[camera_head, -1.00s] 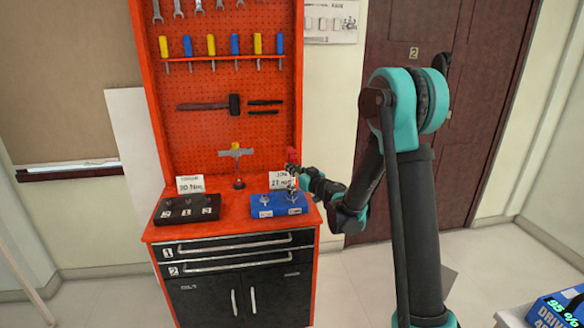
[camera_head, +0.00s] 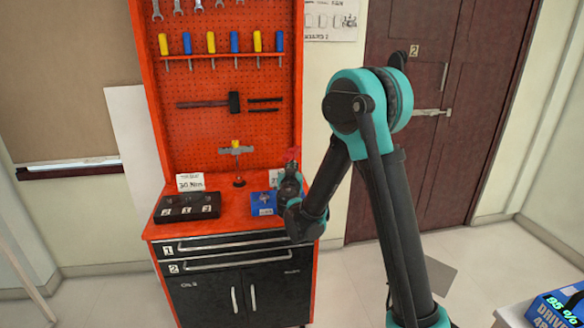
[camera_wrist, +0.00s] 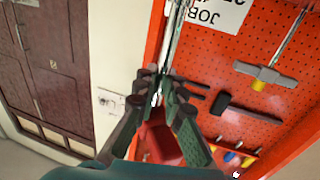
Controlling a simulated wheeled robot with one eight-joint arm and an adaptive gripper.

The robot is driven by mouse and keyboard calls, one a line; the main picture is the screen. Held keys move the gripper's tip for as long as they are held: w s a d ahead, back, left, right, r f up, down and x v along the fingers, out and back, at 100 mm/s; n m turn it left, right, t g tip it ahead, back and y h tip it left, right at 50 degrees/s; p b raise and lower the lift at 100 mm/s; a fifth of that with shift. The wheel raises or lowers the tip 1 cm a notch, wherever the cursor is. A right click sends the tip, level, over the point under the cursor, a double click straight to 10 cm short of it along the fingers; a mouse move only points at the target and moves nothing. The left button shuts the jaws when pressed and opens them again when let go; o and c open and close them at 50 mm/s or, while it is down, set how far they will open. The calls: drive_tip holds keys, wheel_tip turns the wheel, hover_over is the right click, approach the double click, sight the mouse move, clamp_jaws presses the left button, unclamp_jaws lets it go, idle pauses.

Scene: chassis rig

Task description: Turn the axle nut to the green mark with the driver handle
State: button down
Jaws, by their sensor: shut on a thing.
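My gripper (camera_wrist: 165,92) is shut on a thin metal shaft in the wrist view. A red piece (camera_wrist: 163,140) lies between its fingers and looks like the driver handle's grip; red also shows just above my gripper in the head view (camera_head: 292,154). A shiny rod (camera_wrist: 177,38) runs away from the fingertips to the top edge of the wrist view. The blue block (camera_head: 262,204) sits on the bench's right side with a metal fitting on top. My arm hides its right part. I cannot make out the axle nut or the green mark.
The red bench top (camera_head: 226,215) carries a black block (camera_head: 187,207) marked 1, 2, 3, a torque card (camera_head: 190,182) and a T-handled tool (camera_head: 236,150). Behind it stands a red pegboard (camera_head: 215,125) with tools. A blue case (camera_head: 553,310) is at bottom right.

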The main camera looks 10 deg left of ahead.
sight(292, 154)
drive_tip(key=m+g+h, duration=0.1)
drive_tip(key=m+h, duration=0.2)
drive_tip(key=h, duration=0.2)
drive_tip(key=m+g+h, duration=0.1)
drive_tip(key=m+h, duration=0.2)
drive_tip(key=h, duration=0.2)
drive_tip(key=shift+w+a+m+g, duration=0.1)
drive_tip(key=shift+m+g, duration=0.2)
drive_tip(key=shift+m, duration=0.1)
drive_tip(key=m+g+h, duration=0.5)
drive_tip(key=h, duration=0.1)
drive_tip(key=shift+g, duration=0.3)
drive_tip(key=shift+n+t+y, duration=0.4)
drive_tip(key=shift+t, duration=0.2)
drive_tip(key=shift+r, duration=0.25)
drive_tip(key=shift+r, duration=2.25)
